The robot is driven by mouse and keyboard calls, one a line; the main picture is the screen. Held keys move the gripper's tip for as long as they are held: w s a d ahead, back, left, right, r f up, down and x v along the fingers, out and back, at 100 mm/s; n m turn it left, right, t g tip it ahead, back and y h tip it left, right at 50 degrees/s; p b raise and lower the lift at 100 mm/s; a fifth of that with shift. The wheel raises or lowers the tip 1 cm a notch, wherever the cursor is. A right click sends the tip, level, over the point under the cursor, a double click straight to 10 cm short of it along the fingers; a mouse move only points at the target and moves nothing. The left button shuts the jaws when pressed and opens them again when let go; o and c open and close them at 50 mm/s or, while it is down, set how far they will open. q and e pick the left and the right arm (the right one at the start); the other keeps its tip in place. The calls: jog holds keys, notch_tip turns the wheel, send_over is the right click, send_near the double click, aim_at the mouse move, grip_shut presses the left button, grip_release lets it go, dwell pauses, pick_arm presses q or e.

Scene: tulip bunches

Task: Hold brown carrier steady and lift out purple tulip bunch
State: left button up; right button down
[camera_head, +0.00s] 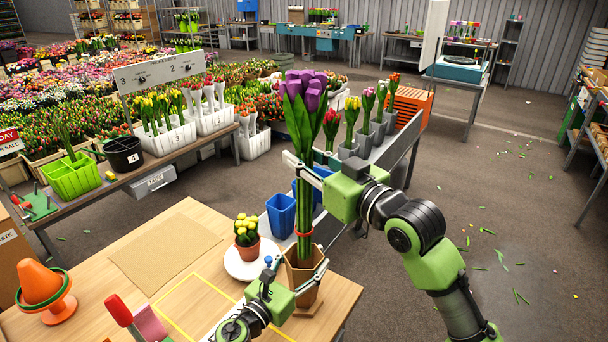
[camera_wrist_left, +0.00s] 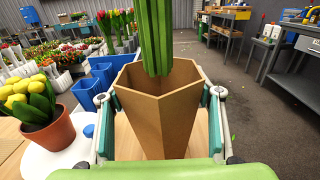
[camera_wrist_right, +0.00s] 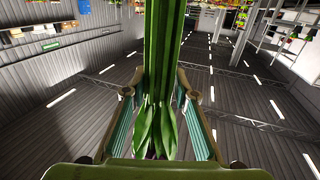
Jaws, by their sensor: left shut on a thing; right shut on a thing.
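The purple tulip bunch (camera_head: 304,92) stands upright in the head view, with long green stems and a red band low on them. My right gripper (camera_head: 303,192) is shut on the stems; the right wrist view shows the stems (camera_wrist_right: 160,60) between its fingers. The brown carrier (camera_wrist_left: 160,120) is an open, angular cardboard holder standing on the wooden table. My left gripper (camera_wrist_left: 160,97) is shut around it, a finger on each side. The stem ends (camera_wrist_left: 157,65) show at the carrier's mouth; I cannot tell whether they are just inside or just above the rim.
A potted yellow plant (camera_head: 246,232) on a white plate (camera_head: 248,264) stands left of the carrier. Blue buckets (camera_head: 281,215) and a rack of other tulips (camera_head: 350,122) are behind. An orange cone (camera_head: 42,284) is at the table's left. Space above the bunch looks clear.

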pick_arm(q)
jog(key=o, duration=1.2)
jog(key=shift+o, duration=0.2)
